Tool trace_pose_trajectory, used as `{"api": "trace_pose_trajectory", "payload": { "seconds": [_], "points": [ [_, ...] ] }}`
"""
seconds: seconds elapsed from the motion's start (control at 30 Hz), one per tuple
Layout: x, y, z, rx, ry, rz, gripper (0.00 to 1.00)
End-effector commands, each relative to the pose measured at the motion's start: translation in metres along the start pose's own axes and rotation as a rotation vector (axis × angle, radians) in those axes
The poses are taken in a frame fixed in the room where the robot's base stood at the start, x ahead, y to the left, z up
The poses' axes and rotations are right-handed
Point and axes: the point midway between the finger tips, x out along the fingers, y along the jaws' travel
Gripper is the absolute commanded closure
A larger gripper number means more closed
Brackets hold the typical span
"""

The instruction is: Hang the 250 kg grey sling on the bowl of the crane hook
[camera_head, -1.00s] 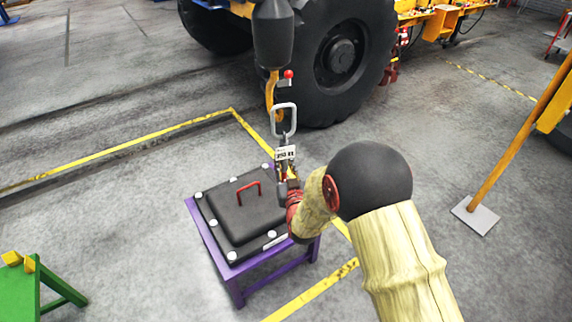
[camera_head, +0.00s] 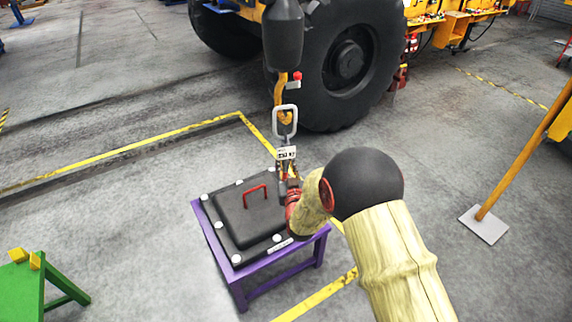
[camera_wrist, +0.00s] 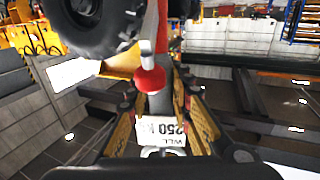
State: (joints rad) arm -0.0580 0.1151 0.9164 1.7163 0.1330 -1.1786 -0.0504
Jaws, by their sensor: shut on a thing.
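The crane hook (camera_head: 279,90) is orange and hangs under a black block (camera_head: 284,40), with a red-ended lever (camera_head: 297,76) at its side. The grey sling (camera_head: 277,122) has an oblong top ring and a white tag (camera_head: 287,153); the tag (camera_wrist: 165,132) reads WLL 250 in the wrist view. My gripper (camera_head: 290,180) is shut on the sling below the tag and holds it upright. Orange of the hook's bowl shows inside the ring opening; I cannot tell whether it passes through or lies behind.
A black casting (camera_head: 233,228) with a red handle sits on a purple stand (camera_head: 265,272) just below my gripper. A large vehicle tyre (camera_head: 345,70) stands behind the hook. A yellow post (camera_head: 515,160) is at right, a green stand (camera_head: 22,290) at lower left.

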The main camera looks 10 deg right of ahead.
Motion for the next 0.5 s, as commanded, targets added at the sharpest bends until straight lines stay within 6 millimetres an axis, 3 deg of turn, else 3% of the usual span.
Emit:
{"api": "trace_pose_trajectory", "payload": {
  "seconds": [0.5],
  "points": [
    [0.007, -0.003, 0.018, 0.001, 0.009, 0.0, 1.0]
  ]
}}
